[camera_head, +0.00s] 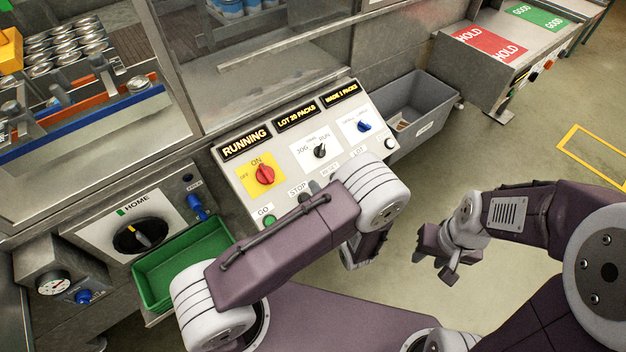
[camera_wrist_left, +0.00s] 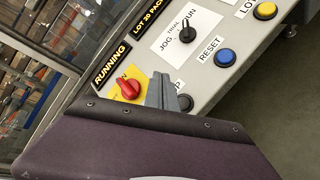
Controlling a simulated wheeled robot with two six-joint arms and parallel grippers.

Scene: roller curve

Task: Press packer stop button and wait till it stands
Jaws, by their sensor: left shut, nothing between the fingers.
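The packer control panel (camera_head: 282,152) has a lit sign (camera_head: 245,144) reading RUNNING. Below it are a red rotary switch (camera_head: 264,174) on a yellow plate, a green GO button (camera_head: 269,220) and a STOP label (camera_head: 298,189). The stop button itself is hidden behind my left arm and gripper. My left gripper (camera_wrist_left: 166,92) is shut and empty, its tips over the panel beside the red switch, partly covering the STOP label (camera_wrist_left: 178,83). I cannot tell whether it touches the button. My right gripper (camera_head: 443,261) hangs over the floor, away from the panel.
A blue RESET button (camera_wrist_left: 225,57) and a yellow LOT button (camera_wrist_left: 264,10) are nearby. A green tray (camera_head: 150,289) and the HOME dial (camera_head: 139,234) lie left of the panel.

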